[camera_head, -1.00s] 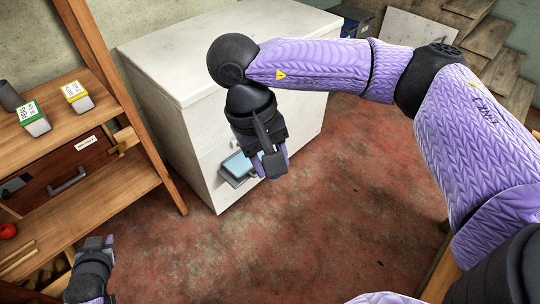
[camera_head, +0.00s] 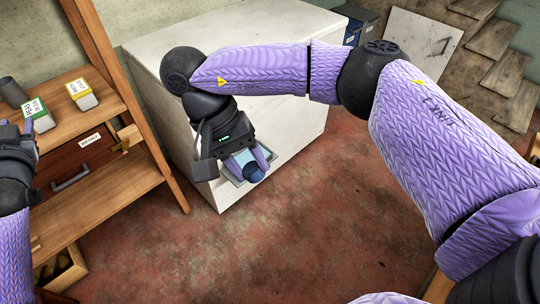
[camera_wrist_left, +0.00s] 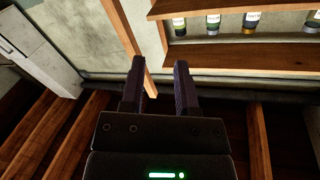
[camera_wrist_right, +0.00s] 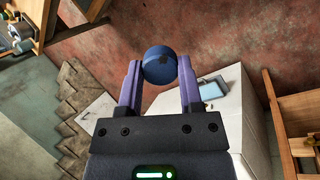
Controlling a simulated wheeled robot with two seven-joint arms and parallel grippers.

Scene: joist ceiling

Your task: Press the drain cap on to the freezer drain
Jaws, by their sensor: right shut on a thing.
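The drain cap, a round dark blue piece (camera_head: 254,173), is held between the fingertips of my right gripper (camera_head: 249,161). The right wrist view shows the cap (camera_wrist_right: 158,65) clamped between both fingers (camera_wrist_right: 160,75). The white freezer (camera_head: 260,60) stands behind my right arm. I cannot make out the drain opening. My left gripper (camera_head: 27,126) is by the shelf; in the left wrist view its fingers (camera_wrist_left: 159,80) are apart and empty.
A wooden shelf unit (camera_head: 100,190) with small cartons (camera_head: 81,94) and a drawer (camera_head: 75,165) stands left of the freezer. Steps (camera_head: 500,70) and a leaning board (camera_head: 418,42) are at the back right. The red floor (camera_head: 260,240) before the freezer is clear.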

